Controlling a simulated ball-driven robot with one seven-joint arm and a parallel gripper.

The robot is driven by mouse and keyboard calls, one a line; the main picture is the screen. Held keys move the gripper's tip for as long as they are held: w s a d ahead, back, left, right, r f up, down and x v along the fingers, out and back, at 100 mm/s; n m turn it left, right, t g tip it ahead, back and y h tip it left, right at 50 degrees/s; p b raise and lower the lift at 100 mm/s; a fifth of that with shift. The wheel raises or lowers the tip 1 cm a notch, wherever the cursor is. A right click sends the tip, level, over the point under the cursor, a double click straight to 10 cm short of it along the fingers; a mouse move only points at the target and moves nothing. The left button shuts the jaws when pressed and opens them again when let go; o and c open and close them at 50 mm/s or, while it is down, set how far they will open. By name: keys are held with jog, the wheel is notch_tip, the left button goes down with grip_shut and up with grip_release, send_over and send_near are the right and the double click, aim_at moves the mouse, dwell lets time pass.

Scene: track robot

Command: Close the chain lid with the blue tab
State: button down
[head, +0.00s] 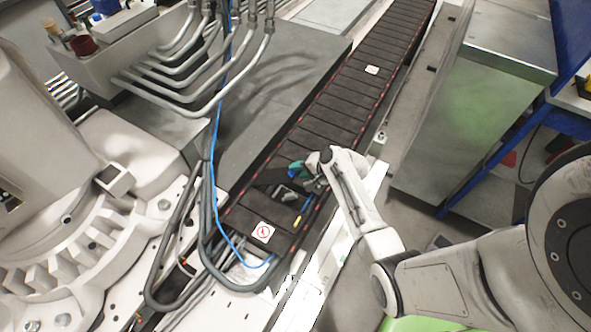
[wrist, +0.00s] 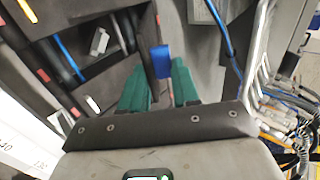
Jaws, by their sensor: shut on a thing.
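The dark cable chain (head: 330,105) runs diagonally through the head view. One section near my gripper (head: 310,172) is open, with blue and yellow pieces showing inside. A dark lid (head: 268,178) stands raised at an angle beside that opening. In the wrist view the blue tab (wrist: 160,62) sits between the two green fingers of my gripper (wrist: 160,85), at the end of the dark lid (wrist: 143,32) seen nearly edge-on. My gripper is shut on the blue tab. In the head view my gripper and wrist largely hide the tab.
A closed chain lid with a red-marked white label (head: 263,232) lies just nearer than the opening. A blue cable (head: 213,170) and grey hoses (head: 205,215) run left of the chain. A metal cabinet (head: 480,120) stands on the right. The wrist view shows a blue cable (wrist: 69,57) inside the open chain.

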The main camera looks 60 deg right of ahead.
aim_at(316, 206)
jog(key=shift+s+f+t+b, duration=0.65)
jog(key=shift+s+f+b, duration=0.55)
jog(key=shift+f+b, duration=1.3)
jog(key=shift+s+f+t+b, duration=0.6)
jog(key=shift+s+f+b, duration=0.55)
jog(key=shift+f+b, duration=1.3)
jog(key=shift+s+f+t+b, duration=0.65)
jog(key=shift+s+f+b, duration=0.55)
jog(key=shift+f+b, duration=1.25)
jog(key=shift+r+b, duration=0.35)
jog(key=c, duration=1)
grip_release()
jog(key=shift+w, duration=0.1)
jog(key=p+v, duration=0.1)
jog(key=v, duration=1)
jog(key=shift+p, duration=0.35)
